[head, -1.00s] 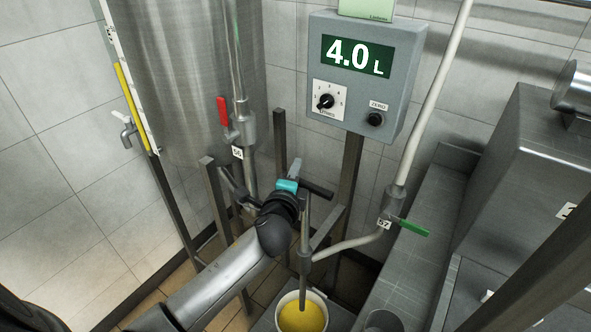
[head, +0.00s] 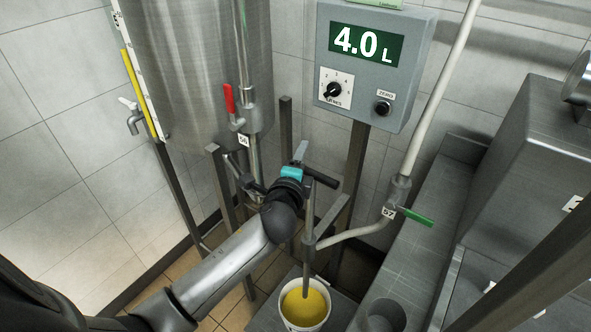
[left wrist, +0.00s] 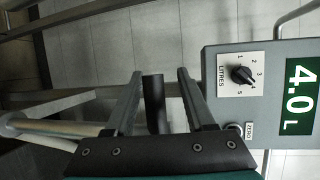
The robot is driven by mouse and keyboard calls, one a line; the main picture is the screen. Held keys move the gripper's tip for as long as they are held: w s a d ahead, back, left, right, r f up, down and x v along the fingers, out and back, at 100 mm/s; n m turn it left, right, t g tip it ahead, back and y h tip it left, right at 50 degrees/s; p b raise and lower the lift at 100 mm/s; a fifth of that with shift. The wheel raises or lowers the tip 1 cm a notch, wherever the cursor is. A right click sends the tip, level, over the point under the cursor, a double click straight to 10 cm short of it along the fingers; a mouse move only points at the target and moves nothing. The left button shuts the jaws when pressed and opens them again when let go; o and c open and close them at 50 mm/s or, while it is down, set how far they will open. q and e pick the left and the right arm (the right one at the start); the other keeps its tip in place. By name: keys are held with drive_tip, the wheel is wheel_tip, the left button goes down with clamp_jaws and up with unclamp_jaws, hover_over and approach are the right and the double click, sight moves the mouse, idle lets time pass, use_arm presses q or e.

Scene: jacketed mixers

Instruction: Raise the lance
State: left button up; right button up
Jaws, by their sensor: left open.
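The lance (head: 308,230) is an upright grey pipe with a black cross handle (head: 322,178) at its top. Its lower end stands in yellow liquid in a white bucket (head: 288,318). My left gripper (head: 300,155), with a teal band, is at the handle. In the left wrist view, the open fingers (left wrist: 160,75) stand on either side of the black handle (left wrist: 155,110), with a gap showing at each side. My right gripper is not in view.
A grey box (head: 410,65) reads 4.0 L and carries a knob. A steel tank (head: 195,70) with a red-handled valve (head: 229,98) stands at the left. A green-handled valve (head: 415,216) is right of the lance. Metal posts stand close around my arm.

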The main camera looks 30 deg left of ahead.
use_arm(q)
drive_tip(key=v, duration=1.5)
drive_tip(key=shift+p, duration=0.45)
drive_tip(key=s+d+f+n+g+h+b, duration=0.15)
drive_tip(key=s+f+g, duration=0.25)
drive_tip(key=f, duration=1.2)
drive_tip(key=s+f+n+g+h, duration=0.1)
drive_tip(key=s+f+n+g, duration=0.25)
drive_tip(key=f, duration=1.35)
drive_tip(key=s+f+n+g+h, duration=0.1)
drive_tip(key=s+f+n+g, duration=0.2)
drive_tip(key=s+f, duration=0.6)
drive_tip(key=s+f+n+g+b, duration=0.1)
drive_tip(key=s+f+n+g, duration=0.3)
drive_tip(key=s+f, duration=0.5)
drive_tip(key=s+n, duration=0.1)
drive_tip(key=s, duration=0.7)
drive_tip(key=shift+s+d+h, duration=0.25)
drive_tip(key=shift+d+h, duration=0.05)
drive_tip(key=shift+h, duration=0.05)
